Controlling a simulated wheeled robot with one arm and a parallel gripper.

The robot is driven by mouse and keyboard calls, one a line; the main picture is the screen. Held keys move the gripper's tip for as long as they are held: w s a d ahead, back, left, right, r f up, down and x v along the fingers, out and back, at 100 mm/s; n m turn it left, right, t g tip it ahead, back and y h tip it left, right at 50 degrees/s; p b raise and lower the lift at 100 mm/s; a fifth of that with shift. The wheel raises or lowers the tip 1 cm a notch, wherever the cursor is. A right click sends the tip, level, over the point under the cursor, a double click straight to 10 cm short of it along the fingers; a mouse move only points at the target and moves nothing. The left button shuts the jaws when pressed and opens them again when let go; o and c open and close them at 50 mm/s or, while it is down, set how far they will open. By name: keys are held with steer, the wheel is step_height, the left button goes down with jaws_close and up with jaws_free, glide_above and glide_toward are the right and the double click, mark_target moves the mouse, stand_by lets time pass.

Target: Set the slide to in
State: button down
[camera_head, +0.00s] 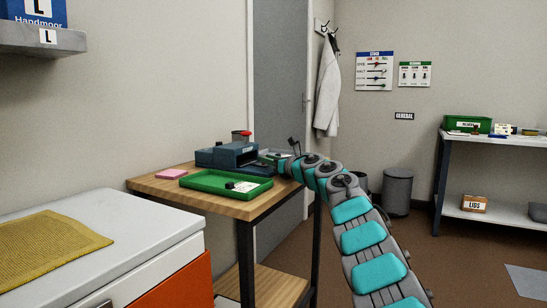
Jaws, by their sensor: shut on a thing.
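A dark blue device (232,147) with an open-framed front and a small label stands on the wooden bench (252,210). My gripper (274,157) is at the right side of the device, at the end of my teal and grey arm. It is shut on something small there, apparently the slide. The fingertips and the held part are too small and too covered to make out clearly. How far the slide is in or out cannot be told from this view.
A pink pad (171,174) lies at left, and a red-topped container (241,136) stands behind. A white cabinet (150,232) fills the near left.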

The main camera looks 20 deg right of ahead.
steer(key=shift+r, duration=0.1)
steer(key=c, duration=0.6)
jaws_free()
steer(key=shift+w+a, duration=0.15)
steer(key=shift+b+v, duration=0.95)
steer(key=shift+v, duration=0.35)
steer(key=shift+f+b+v, duration=0.25)
steer(key=shift+b+v, duration=0.65)
steer(key=shift+v, duration=0.55)
steer(key=shift+b+v, duration=0.6)
steer(key=shift+v, duration=0.55)
steer(key=shift+r, duration=0.25)
